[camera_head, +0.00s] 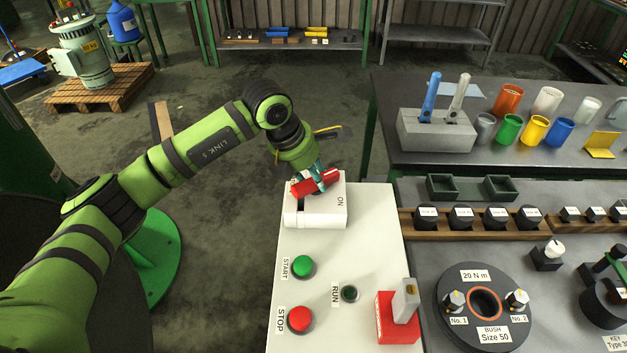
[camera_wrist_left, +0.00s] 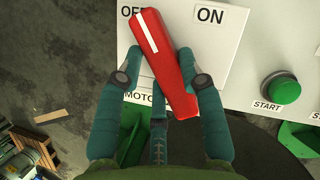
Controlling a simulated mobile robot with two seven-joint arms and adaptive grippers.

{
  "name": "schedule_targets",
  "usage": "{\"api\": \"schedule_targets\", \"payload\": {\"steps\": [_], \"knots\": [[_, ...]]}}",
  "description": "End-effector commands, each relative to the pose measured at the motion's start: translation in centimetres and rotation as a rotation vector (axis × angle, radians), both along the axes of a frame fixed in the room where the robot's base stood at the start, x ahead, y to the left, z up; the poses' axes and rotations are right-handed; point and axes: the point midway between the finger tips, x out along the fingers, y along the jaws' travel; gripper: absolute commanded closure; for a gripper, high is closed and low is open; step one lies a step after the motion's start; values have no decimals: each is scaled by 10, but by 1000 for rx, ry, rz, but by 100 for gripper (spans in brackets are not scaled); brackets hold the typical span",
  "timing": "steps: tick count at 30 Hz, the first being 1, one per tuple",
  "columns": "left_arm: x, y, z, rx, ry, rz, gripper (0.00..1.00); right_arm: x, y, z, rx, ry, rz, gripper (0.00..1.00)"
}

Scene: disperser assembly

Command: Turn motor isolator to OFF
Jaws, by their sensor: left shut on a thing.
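The motor isolator is a white box (camera_head: 330,214) at the far end of the white control panel (camera_head: 371,240). Its red handle (camera_head: 315,182) also shows in the left wrist view (camera_wrist_left: 163,62), where it stands tilted, its upper end between the OFF and ON labels and nearer OFF. A white line runs along the handle's upper part. My left gripper (camera_wrist_left: 157,72) is shut on the red handle, with teal fingers on both sides of it. The ON label (camera_wrist_left: 210,16) is clear; the OFF label (camera_wrist_left: 131,12) is partly covered by the handle. My right gripper is not in view.
The panel carries a green START button (camera_head: 303,266), a red STOP button (camera_head: 299,319), a dark RUN lamp (camera_head: 349,293) and a red block with a grey lever (camera_head: 405,300). A crowded workbench (camera_head: 391,153) stands to the right. Open floor lies left of the panel.

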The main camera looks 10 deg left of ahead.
Motion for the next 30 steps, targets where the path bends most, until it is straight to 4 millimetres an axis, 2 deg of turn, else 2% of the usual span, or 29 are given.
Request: {"api": "schedule_targets", "payload": {"steps": [1, 18, 30], "knots": [[-1, 0, -5, 2, -2, 42, 95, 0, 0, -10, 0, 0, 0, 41], [-4, 0, -5, 1, -1, 583, 95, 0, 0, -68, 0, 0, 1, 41], [-7, -1, -3, 1, 2, 885, 95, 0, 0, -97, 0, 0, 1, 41]]}}
